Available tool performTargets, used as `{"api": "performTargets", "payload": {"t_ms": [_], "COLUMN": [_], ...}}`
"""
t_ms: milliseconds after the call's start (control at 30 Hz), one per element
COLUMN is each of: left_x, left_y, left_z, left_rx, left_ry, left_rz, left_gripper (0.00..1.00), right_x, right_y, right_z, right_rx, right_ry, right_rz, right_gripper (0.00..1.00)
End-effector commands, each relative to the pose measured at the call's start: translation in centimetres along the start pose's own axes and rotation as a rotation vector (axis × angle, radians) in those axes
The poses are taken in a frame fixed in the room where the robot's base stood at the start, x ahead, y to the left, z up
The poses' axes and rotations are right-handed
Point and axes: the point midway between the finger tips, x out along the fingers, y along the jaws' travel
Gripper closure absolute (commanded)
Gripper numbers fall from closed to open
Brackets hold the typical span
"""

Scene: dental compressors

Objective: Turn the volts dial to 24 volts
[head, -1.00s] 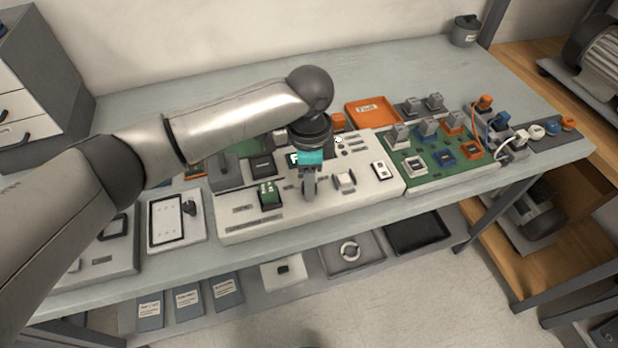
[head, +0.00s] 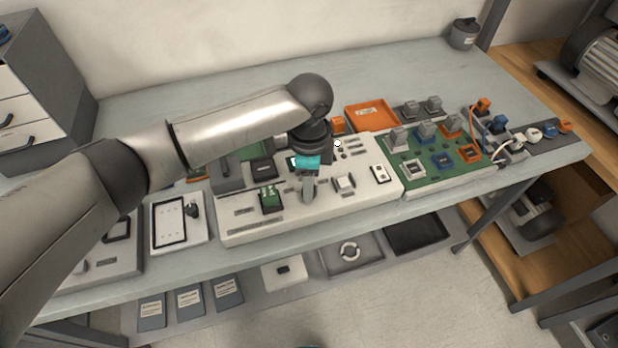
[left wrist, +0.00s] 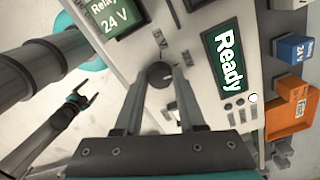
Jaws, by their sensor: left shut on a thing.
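The volts dial (left wrist: 160,75) is a small dark round knob on the pale control panel (left wrist: 197,80). In the left wrist view my left gripper (left wrist: 158,78) has its two fingers closed on opposite sides of it. In the head view my left gripper (head: 308,188) points down at the panel and hides the dial. A green block labelled "Relay 24 V" (left wrist: 115,20) sits on the panel, and a green display reads "Ready" (left wrist: 228,65). My right gripper (left wrist: 82,97) appears open and empty, away from the panel.
A green board (head: 440,168) with several coloured blocks and an orange tray (head: 371,114) lie farther right. A tablet-like unit (head: 177,222) is at the left. The rear bench is clear.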

Motion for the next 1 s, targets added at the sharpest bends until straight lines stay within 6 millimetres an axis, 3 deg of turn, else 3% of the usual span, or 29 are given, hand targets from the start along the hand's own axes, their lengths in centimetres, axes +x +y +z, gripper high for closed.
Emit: {"api": "performTargets", "payload": {"t_ms": [400, 1000], "left_x": [-0.3, -0.1], "left_y": [0.1, 0.0], "left_z": [-0.1, -0.1], "left_rx": [0.371, 0.837], "left_ry": [0.001, 0.003], "left_rz": [0.002, -0.001], "left_gripper": [1.0, 1.0], "right_x": [-3.8, -5.6], "right_y": [0.1, 0.1], "right_z": [-0.3, -0.5], "right_rx": [0.0, 0.0], "right_ry": [0.0, 0.0], "right_rz": [0.0, 0.0], "right_gripper": [0.09, 0.09]}}
